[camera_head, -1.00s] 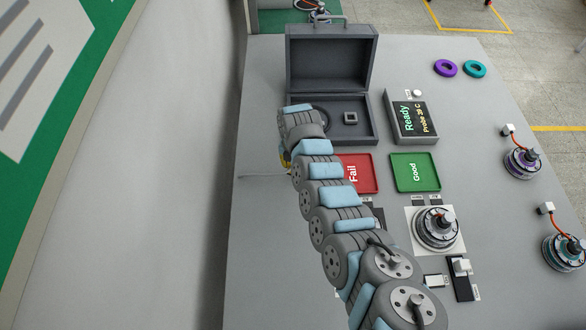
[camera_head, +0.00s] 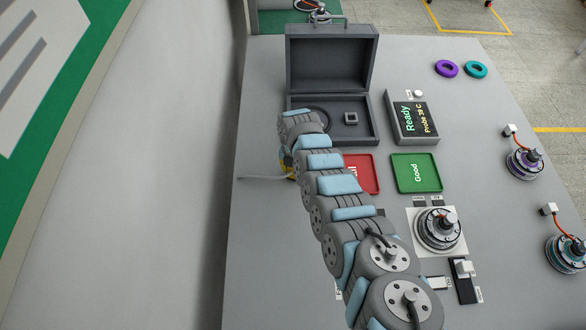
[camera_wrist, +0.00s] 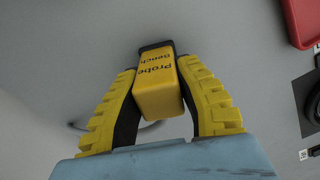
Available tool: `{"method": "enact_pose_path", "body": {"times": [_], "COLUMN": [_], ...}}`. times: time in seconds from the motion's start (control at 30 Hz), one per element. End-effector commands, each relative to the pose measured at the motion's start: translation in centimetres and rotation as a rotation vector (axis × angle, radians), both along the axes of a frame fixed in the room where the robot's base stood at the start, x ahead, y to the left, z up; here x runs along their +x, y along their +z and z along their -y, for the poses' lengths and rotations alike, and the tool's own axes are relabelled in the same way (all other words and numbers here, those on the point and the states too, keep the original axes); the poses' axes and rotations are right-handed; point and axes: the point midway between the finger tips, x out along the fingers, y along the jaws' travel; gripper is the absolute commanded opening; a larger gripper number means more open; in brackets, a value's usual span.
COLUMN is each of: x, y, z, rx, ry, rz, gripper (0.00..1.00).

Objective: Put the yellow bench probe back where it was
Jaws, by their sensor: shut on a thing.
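The yellow bench probe (camera_wrist: 157,85) is a yellow block labelled "Probe Bench" with a dark end. In the wrist view it sits between the two yellow ridged fingers of my gripper (camera_wrist: 160,92), which is shut on it. Bare grey bench top shows around it. In the head view my gripper and the probe are mostly hidden behind my arm; a bit of yellow (camera_head: 287,162) shows at the arm's left side. A thin pale cable or rod (camera_head: 262,178) extends left from there. I cannot tell whether the probe touches the bench.
An open dark case (camera_head: 330,58) stands behind my arm. A red Fail tray (camera_head: 368,172), a green Good tray (camera_head: 416,173) and a display box (camera_head: 413,117) reading "Ready" lie to the right. A hub motor (camera_head: 437,229) sits on a white plate. The bench's left strip is clear.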

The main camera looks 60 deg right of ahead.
Motion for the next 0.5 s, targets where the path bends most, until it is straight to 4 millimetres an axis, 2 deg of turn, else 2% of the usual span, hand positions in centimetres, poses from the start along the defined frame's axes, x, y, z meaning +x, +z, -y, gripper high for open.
{"method": "enact_pose_path", "body": {"times": [0.07,0.1,0.17,0.5], "x": [-0.02,-0.03,-0.03,-0.02], "y": [-0.26,-0.26,-0.22,-0.14], "z": [0.00,-0.01,0.00,-0.01], "rx": [0.001,0.001,0.000,0.000], "ry": [0.000,0.000,0.000,0.000], "rz": [-0.001,-0.001,-0.001,0.000], "gripper": [0.00,0.39,0.54,0.54]}}
